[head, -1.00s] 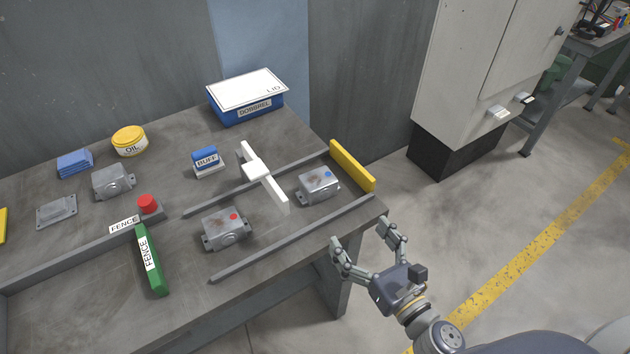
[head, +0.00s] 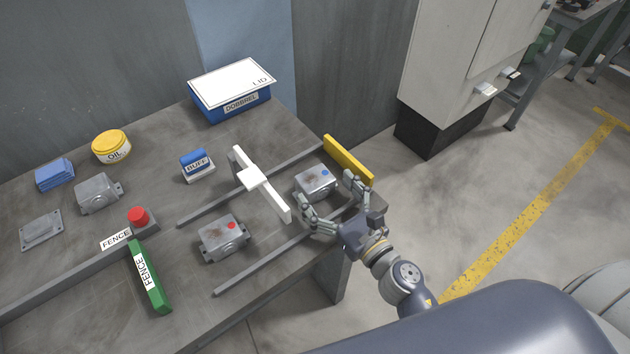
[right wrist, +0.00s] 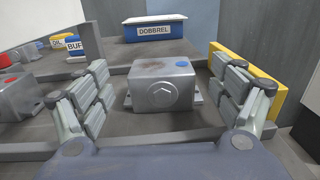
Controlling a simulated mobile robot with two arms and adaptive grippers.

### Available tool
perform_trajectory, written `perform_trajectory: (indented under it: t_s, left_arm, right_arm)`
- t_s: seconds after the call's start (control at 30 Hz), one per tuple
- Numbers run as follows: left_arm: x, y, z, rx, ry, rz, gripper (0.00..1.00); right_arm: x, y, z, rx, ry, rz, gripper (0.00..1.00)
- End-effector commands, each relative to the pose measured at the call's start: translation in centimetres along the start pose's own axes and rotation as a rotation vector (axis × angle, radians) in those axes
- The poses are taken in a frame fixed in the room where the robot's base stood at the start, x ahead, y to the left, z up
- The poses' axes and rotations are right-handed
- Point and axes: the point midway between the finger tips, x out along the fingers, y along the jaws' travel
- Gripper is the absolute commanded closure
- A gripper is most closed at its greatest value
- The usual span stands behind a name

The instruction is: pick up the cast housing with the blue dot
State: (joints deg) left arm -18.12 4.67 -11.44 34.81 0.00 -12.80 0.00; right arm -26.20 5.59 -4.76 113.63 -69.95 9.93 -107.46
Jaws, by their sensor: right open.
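The cast housing with the blue dot (head: 314,182) sits on the bench between two grey rails, near the yellow end stop. It also shows in the right wrist view, where the grey housing (right wrist: 161,87) stands centred between my fingers. My right gripper (head: 332,204) is open, with its fingers on the near side of the housing and no clear contact. In the right wrist view the fingers (right wrist: 165,105) stand left and right of the housing with gaps. The cast housing with the red dot (head: 223,238) lies further left. My left gripper is not in view.
The yellow block (head: 348,160) is close right of the blue-dot housing. A green fence piece (head: 149,277), red button (head: 138,216), BUFF block (head: 197,167) and DOBBREL box (head: 232,103) are also on the bench.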

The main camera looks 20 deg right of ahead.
Motion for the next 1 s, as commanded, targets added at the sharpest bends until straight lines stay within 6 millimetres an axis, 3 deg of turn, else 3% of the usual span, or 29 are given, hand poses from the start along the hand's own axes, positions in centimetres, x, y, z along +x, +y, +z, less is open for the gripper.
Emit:
perform_trajectory:
  t_s: [0.33,0.63,0.67,0.93,1.0]
  left_arm:
    - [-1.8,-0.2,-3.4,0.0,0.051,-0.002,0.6]
    - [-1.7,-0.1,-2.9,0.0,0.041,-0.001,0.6]
    - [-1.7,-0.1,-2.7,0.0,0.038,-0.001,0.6]
    - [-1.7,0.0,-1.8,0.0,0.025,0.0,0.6]
    - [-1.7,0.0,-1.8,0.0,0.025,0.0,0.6]
  right_arm:
    - [4.4,-0.1,0.0,0.002,-0.001,-0.001,0.13]
    - [4.9,-0.1,-0.2,0.001,0.0,-0.001,0.13]
    - [4.9,-0.1,-0.2,0.001,0.0,-0.001,0.16]
    - [4.9,-0.1,-0.2,0.001,0.0,-0.001,0.77]
    - [4.9,-0.1,0.0,0.001,-0.004,0.0,0.78]
